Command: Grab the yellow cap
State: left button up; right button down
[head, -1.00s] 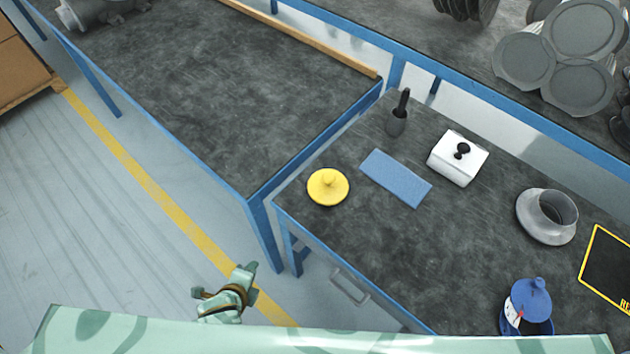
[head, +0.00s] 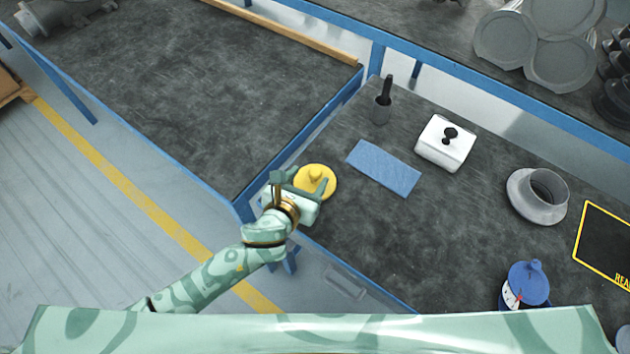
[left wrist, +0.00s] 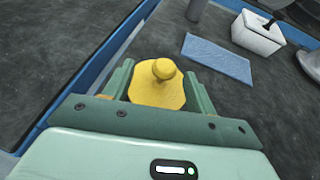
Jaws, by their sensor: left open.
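The yellow cap (head: 318,180), a flat disc with a round knob on top, lies on the dark bench top near its left corner. My left gripper (head: 303,181) is open over the cap's near side in the head view and hides part of it. In the left wrist view the cap (left wrist: 157,88) shows between the two green fingers of the left gripper (left wrist: 158,92), with its knob toward the far side. I cannot tell whether the fingers touch it. My right gripper is not in view.
A blue cloth (head: 384,168) lies right of the cap. A blue-framed table (head: 190,90) adjoins at left.

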aim_at(314, 173)
pick_arm(q)
jog(key=b+x, duration=0.1)
jog(key=x, duration=0.1)
jog(key=b+x, duration=0.1)
jog(key=x, duration=0.2)
jog(key=shift+w+d, duration=0.15)
jog(key=shift+d, duration=0.3)
jog(key=c, duration=1.2)
jog(key=shift+r, duration=0.15)
